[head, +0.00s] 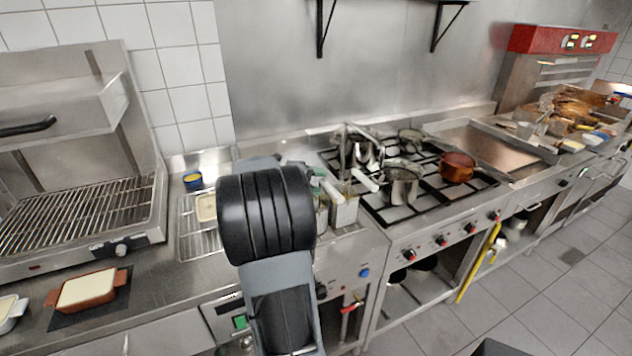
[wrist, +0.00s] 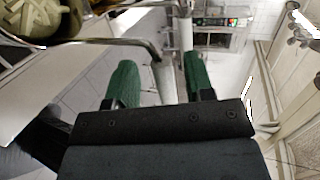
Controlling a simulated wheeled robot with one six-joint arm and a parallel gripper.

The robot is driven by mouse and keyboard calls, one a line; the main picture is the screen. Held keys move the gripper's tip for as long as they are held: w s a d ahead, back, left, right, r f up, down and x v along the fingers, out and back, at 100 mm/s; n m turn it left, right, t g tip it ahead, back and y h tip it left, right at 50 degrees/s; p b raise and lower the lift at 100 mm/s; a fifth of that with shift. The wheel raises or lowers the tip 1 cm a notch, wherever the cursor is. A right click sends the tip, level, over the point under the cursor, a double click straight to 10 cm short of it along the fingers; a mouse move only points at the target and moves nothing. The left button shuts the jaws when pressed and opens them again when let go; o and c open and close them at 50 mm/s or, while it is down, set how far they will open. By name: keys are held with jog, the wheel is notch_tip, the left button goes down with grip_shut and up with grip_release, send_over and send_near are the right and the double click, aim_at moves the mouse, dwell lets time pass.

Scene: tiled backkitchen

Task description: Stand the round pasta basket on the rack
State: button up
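In the wrist view a round metal basket (wrist: 45,40) holding pale pasta shows at the top left, cut off by the frame. A curved metal rod runs from its rim to a pale handle (wrist: 164,80). My gripper (wrist: 162,85) has its two green fingertips apart, one on each side of this handle, with visible gaps; I cannot tell whether the handle lies fully between them.
A square-sided basket (head: 344,213) with a pale handle stands right of my arm. The stove (head: 437,210) beyond holds several pots, including a copper one (head: 457,168). A blue bowl (head: 192,181) stands behind the rack. A grill (head: 75,225) and brown dish (head: 87,290) are left.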

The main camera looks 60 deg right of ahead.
jog(key=shift+r, duration=0.15)
jog(key=b+v, duration=0.1)
jog(key=v, duration=1.1)
jog(key=a+f+m+t+y, duration=0.3)
jog(key=a+m+y, duration=0.1)
jog(key=a+m, duration=0.6)
jog(key=s+a+f+m+t+y, duration=0.1)
jog(key=a+f+m+t+y, duration=0.2)
jog(key=a+m, duration=0.7)
jog(key=s+a+f+m+t+y, duration=0.1)
jog(key=a+f+m+t+y, duration=0.2)
jog(key=a+m, duration=0.7)
jog(key=shift+a+t+y, duration=1.1)
jog(key=shift+a+y, duration=0.1)
jog(key=shift+a, duration=0.2)
